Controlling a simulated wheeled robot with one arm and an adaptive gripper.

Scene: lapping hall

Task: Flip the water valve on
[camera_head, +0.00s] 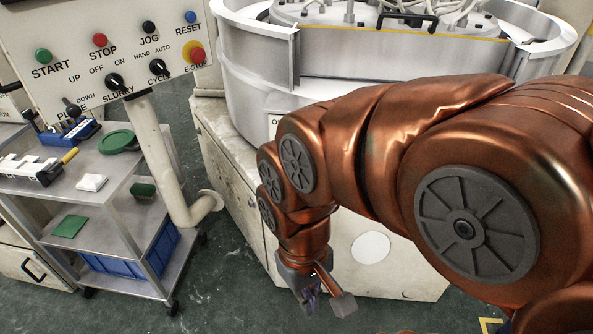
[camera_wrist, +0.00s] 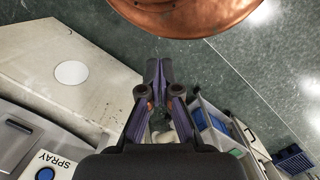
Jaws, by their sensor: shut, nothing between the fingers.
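I cannot make out a water valve in either view. My gripper (camera_head: 308,299) hangs low in front of the pale machine cabinet (camera_head: 232,165) in the head view, pointing down. In the wrist view the two dark purple fingers of my gripper (camera_wrist: 159,65) are together at their tips, with nothing between them. They are above the green floor beside the cabinet (camera_wrist: 30,68), and I see no contact. My copper arm covers much of the cabinet and the machine behind it in the head view.
A control panel (camera_head: 75,18) with buttons and knobs stands at upper left on a pale post (camera_head: 160,150). A grey cart (camera_head: 95,180) with tools and a blue bin (camera_head: 128,255) stands at left. A round lapping machine (camera_head: 250,65) is behind my arm. Green floor (camera_head: 225,285) is clear between cart and gripper.

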